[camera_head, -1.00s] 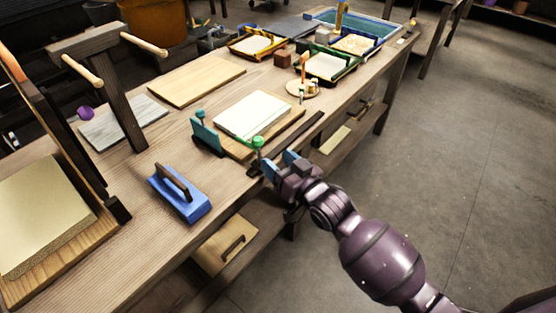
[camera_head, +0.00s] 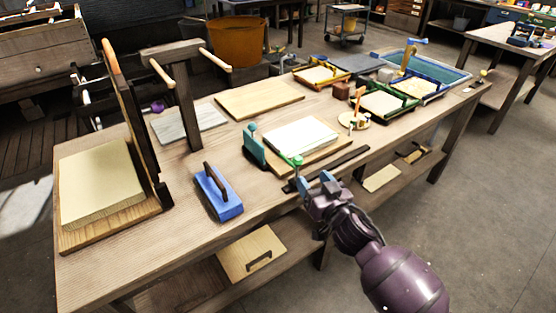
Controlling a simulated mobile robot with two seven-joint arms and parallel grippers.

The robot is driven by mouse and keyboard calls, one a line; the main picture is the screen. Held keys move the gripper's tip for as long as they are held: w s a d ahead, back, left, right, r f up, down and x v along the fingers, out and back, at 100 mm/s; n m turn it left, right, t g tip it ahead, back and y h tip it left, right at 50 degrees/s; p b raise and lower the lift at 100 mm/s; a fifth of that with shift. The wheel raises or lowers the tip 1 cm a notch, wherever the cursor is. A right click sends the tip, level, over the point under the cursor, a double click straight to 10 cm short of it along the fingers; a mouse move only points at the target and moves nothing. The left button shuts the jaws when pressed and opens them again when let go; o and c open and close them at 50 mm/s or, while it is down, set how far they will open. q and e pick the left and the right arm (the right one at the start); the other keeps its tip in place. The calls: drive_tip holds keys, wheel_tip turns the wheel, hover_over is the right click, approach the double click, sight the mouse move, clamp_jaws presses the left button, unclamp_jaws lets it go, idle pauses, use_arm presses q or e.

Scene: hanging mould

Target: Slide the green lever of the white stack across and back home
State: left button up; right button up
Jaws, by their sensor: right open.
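The white stack (camera_head: 300,136) lies flat on a wooden board (camera_head: 322,153) at the middle of the workbench. A teal upright piece (camera_head: 254,146) stands at its left end. The green lever (camera_head: 295,160) with its rounded knob is at the stack's near corner, by the bench's front edge. My right gripper (camera_head: 314,181) has blue fingertips, spread open and empty. It is at the bench edge just in front of the lever, close to the knob; I cannot tell whether it touches. My left gripper is out of view.
A blue float with a dark handle (camera_head: 218,193) lies left of the stack. A dark strip (camera_head: 340,165) lies along the front edge. A post with pegs (camera_head: 185,95) and a leaning frame stand at left. Framed trays (camera_head: 383,104) are further right. A lower shelf (camera_head: 252,255) is below.

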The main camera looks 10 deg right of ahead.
sight(289, 163)
drive_tip(key=shift+m, duration=0.7)
drive_tip(key=w, duration=0.3)
drive_tip(key=w+a, duration=0.1)
drive_tip(key=w, duration=0.3)
drive_tip(key=w+b, duration=0.1)
drive_tip(key=w, duration=0.2)
drive_tip(key=shift+w+a, duration=0.3)
drive_tip(key=shift+w, duration=0.1)
clamp_jaws()
